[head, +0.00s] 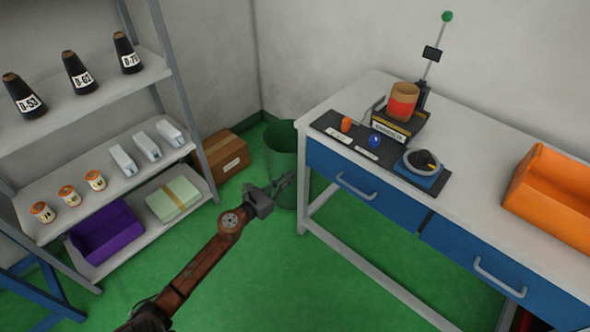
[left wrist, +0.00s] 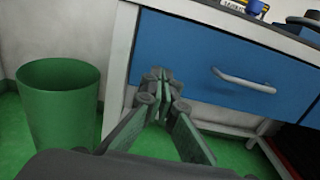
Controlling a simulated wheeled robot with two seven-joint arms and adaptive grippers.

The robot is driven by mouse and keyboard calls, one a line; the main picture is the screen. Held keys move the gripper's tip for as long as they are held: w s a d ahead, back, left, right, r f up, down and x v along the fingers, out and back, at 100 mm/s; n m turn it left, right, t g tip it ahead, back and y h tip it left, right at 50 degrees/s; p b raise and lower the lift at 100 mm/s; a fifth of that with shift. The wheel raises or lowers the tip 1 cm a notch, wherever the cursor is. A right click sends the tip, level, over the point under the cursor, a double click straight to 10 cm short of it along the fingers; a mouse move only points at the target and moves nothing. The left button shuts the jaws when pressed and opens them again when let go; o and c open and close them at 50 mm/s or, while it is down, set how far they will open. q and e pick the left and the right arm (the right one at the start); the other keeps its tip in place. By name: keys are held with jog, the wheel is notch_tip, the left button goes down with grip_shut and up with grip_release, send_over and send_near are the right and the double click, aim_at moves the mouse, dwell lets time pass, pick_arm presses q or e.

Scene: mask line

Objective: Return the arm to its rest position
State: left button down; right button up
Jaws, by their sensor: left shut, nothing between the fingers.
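My left arm reaches in from the bottom of the head view, and its gripper (head: 286,182) is in the air between the shelf and the workbench, in front of the green bin (head: 283,148). In the left wrist view the gripper's fingers (left wrist: 160,82) are together with nothing between them. They point at the workbench's white leg and blue drawer front, and I cannot tell how far off it is. My right gripper is in neither view.
The workbench (head: 462,135) at right bears a dark mat with small parts, a device with an orange-banded cup (head: 403,102) and an orange bin (head: 556,195). A shelf unit (head: 125,185) with cones, jars and boxes stands at left. Green floor between is open.

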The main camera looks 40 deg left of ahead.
pick_arm(q)
jog(key=shift+s, duration=0.65)
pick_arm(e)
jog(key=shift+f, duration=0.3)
pick_arm(q)
jog(key=shift+f, duration=0.15)
